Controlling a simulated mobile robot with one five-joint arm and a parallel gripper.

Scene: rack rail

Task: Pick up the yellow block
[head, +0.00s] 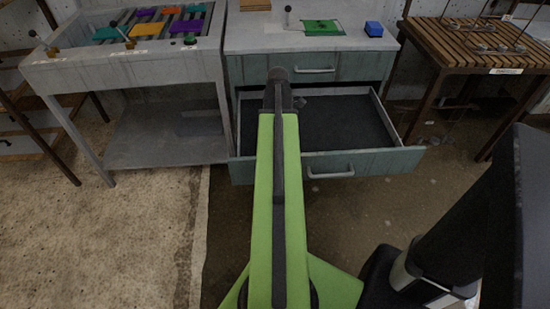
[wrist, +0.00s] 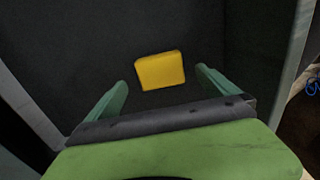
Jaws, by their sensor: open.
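The yellow block (wrist: 160,71) lies on the dark floor of the open drawer (head: 390,162) in the wrist view. My gripper (wrist: 161,78) is open, its two green fingers apart. In the picture the block appears between and slightly beyond the fingertips, with gaps on both sides. I cannot tell how far above the drawer floor the fingers are. In the head view my green arm reaches over the drawer's left part. The block does not show there, and the fingers are hidden behind the arm.
The drawer belongs to a cabinet (head: 255,68) with a closed upper drawer (head: 345,67). A grey table (head: 140,62) with coloured plates stands left, a slatted wooden table (head: 470,45) right.

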